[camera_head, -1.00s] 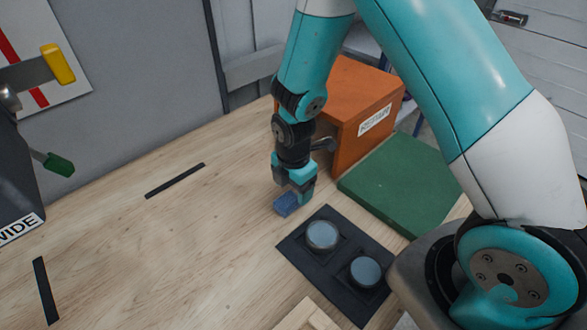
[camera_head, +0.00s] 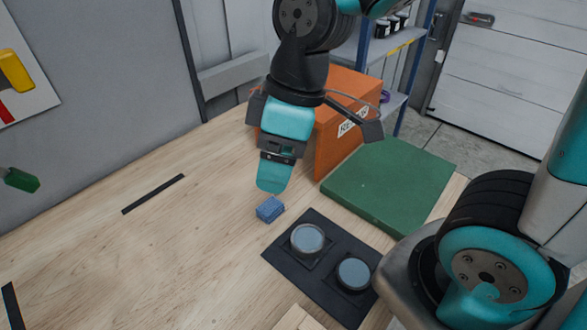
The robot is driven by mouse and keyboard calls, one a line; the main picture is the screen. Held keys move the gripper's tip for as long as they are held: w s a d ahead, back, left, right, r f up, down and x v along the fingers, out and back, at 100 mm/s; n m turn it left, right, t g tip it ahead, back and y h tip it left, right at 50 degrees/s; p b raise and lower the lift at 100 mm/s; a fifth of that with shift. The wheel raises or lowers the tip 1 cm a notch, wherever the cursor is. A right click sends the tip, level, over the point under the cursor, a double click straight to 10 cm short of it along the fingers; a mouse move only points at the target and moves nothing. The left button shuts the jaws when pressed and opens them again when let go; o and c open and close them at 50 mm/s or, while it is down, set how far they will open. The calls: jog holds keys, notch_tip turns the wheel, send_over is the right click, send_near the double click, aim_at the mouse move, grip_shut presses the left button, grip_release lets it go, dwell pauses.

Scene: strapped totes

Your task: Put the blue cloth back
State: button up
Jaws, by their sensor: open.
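The blue cloth (camera_head: 270,209) is a small folded block lying on the wooden table. It sits just left of the black mat's upper corner. My gripper (camera_head: 274,186) points down above and slightly behind the cloth, apart from it as far as I can see. One teal finger shows clearly; the other is mostly hidden behind it. The gripper is open and empty.
A black mat (camera_head: 280,270) holds two round grey-blue discs. A green board (camera_head: 390,180) lies to the right, and an orange labelled box (camera_head: 350,100) stands behind. Dark strips (camera_head: 153,194) mark the table. The table's left middle is clear.

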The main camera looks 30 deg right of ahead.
jog(key=s+a+r+m+y, duration=0.1)
jog(key=s+r+m, duration=0.2)
jog(key=s, duration=0.3)
jog(key=shift+s+m, duration=0.15)
jog(key=shift+m, duration=0.25)
